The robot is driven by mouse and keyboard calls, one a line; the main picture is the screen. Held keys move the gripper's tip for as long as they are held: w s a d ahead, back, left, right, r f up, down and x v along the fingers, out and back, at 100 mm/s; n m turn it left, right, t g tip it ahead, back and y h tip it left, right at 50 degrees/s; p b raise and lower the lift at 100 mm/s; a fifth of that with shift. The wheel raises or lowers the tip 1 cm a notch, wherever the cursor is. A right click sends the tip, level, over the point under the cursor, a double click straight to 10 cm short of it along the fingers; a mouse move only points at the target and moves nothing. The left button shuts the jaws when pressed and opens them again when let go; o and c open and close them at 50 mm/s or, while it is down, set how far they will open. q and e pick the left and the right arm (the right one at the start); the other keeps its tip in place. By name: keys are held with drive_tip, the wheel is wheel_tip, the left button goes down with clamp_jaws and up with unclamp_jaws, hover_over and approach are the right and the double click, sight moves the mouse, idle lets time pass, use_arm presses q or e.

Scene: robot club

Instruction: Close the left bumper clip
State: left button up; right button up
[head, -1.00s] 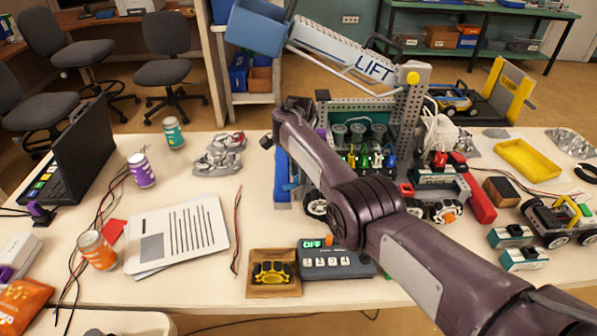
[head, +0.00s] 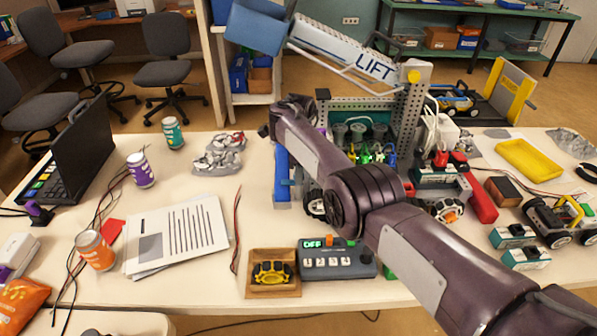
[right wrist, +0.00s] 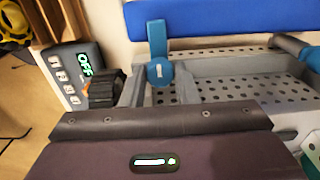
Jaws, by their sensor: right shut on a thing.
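The lift robot (head: 405,110) stands on the table with a blue bumper (head: 282,175) along its left side. In the right wrist view the blue bumper (right wrist: 215,18) crosses the top. A blue clip lever (right wrist: 157,38) with a round hub marked 1 points up to it, its tip at or near the bumper; I cannot tell whether they touch. My right gripper (head: 268,133) is at the bumper side, mostly behind my own forearm. Its purple body fills the bottom of the right wrist view, just below the clip. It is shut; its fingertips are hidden. My left gripper is out of view.
A control box (head: 337,259) reading OFF and a small tray (head: 273,292) with a yellow-black part stand at the front edge. Papers (head: 178,235), cans and a laptop (head: 75,150) lie left. A yellow tray (head: 528,160) and several parts crowd the right.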

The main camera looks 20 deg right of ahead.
idle(0.3)
drive_tip(key=o, duration=0.7)
wheel_tip(320, 180, up, 8)
drive_tip(key=shift+f, duration=0.1)
idle(0.4)
